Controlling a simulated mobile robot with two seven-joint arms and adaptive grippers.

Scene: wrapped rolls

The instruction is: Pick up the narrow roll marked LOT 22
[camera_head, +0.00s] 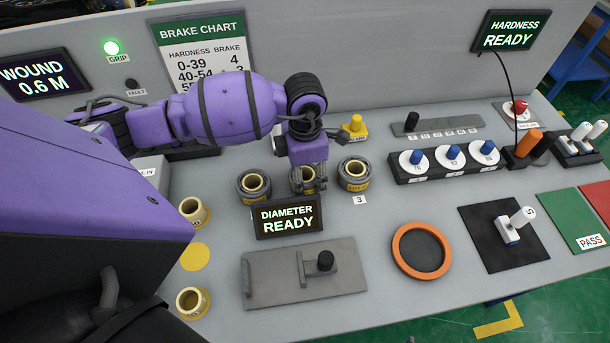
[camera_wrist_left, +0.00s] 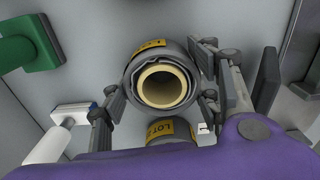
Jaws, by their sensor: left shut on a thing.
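Three grey wrapped rolls with cream cores stand in a row behind the diameter display: a left roll (camera_head: 253,187), a middle roll (camera_head: 302,174) and a right roll (camera_head: 354,175). Their yellow labels are too small to read fully. My left gripper (camera_head: 308,186) reaches down over the middle roll and is shut on it. In the left wrist view this roll (camera_wrist_left: 163,84) sits between the fingers, its label partly legible as LOT. Another yellow LOT label (camera_wrist_left: 172,131) shows below it, its number unclear. Whether the held roll is raised is hard to tell. My right gripper is not in view.
The "DIAMETER READY" display (camera_head: 287,216) stands close in front of the rolls. Two empty cream cores (camera_head: 194,210) (camera_head: 192,301) stand left. A dial block (camera_head: 445,162) is right.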

